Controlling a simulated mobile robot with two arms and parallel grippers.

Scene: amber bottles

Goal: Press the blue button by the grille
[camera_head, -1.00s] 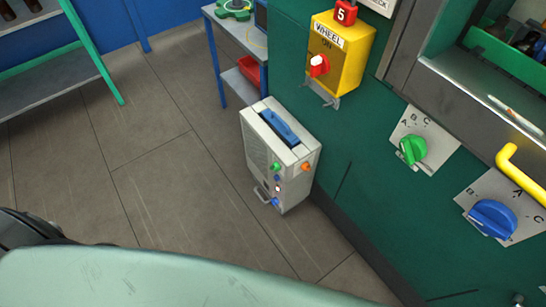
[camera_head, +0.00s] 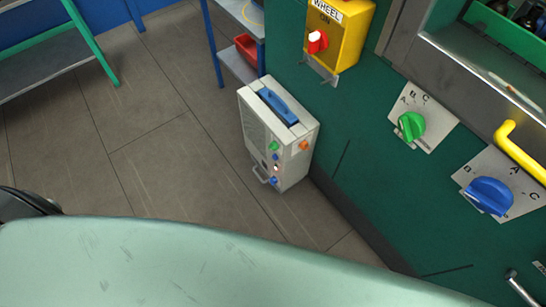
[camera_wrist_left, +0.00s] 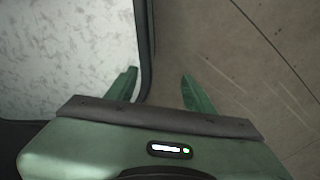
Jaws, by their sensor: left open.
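A pale box (camera_head: 262,125) with a blue handle (camera_head: 279,107) stands upright on the floor against the green machine. My right gripper is not in view.
The green machine wall (camera_head: 365,150) has a yellow switch box (camera_head: 350,40), a green dial (camera_head: 411,126), a blue dial (camera_head: 489,195) and a yellow handle (camera_head: 520,152) sticking out. A blue-legged shelf (camera_head: 216,45) stands behind the box. Floor (camera_head: 170,165) left of the box is clear.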

